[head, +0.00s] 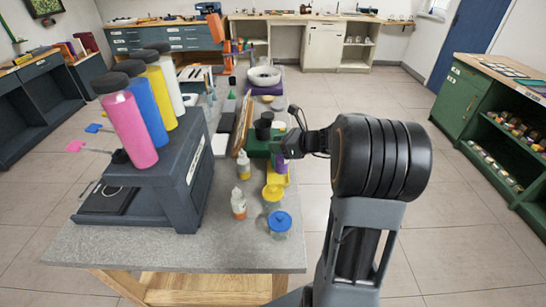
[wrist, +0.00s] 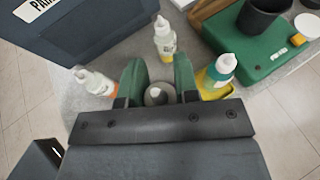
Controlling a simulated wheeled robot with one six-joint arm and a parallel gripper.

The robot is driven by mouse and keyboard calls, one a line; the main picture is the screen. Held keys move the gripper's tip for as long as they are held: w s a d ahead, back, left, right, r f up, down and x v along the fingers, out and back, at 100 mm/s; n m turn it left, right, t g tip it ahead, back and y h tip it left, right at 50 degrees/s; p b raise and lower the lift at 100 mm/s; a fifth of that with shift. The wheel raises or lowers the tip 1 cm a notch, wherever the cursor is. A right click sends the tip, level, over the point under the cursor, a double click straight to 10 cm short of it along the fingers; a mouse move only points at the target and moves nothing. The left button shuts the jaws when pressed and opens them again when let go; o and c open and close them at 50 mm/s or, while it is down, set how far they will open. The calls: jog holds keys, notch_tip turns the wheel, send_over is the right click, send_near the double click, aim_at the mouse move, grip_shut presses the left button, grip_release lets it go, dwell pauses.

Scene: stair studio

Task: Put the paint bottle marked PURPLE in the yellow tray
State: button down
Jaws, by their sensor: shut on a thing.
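My gripper (wrist: 157,80) is shut on a small bottle (wrist: 156,97), whose pale nozzle top shows between the green fingers in the wrist view. In the head view a purple patch of the bottle (head: 281,160) shows below my gripper (head: 288,146); its label cannot be read. The yellow tray (head: 279,179) lies just below it, partly hidden. In the wrist view the tray (wrist: 215,94) is right of the fingers, with a teal bottle (wrist: 222,68) at it. I cannot tell whether the held bottle is over the tray or touching it.
A yellow-labelled bottle (head: 243,165) and an orange-labelled bottle (head: 239,204) stand left of my gripper. A yellow-lidded jar (head: 272,196) and a blue-lidded jar (head: 280,223) stand nearer. A dark rack (head: 170,180) with large bottles is at left. A green box (wrist: 265,50) lies beyond the tray.

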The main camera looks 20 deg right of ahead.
jog(key=w+f, duration=0.4)
jog(key=f, duration=0.4)
jog(key=shift+w+d+f, duration=0.25)
jog(key=shift+d+f, duration=0.1)
jog(key=shift+d, duration=0.1)
jog(key=shift+f, duration=0.2)
jog(key=c, duration=0.9)
grip_release()
jog(key=shift+o, duration=0.2)
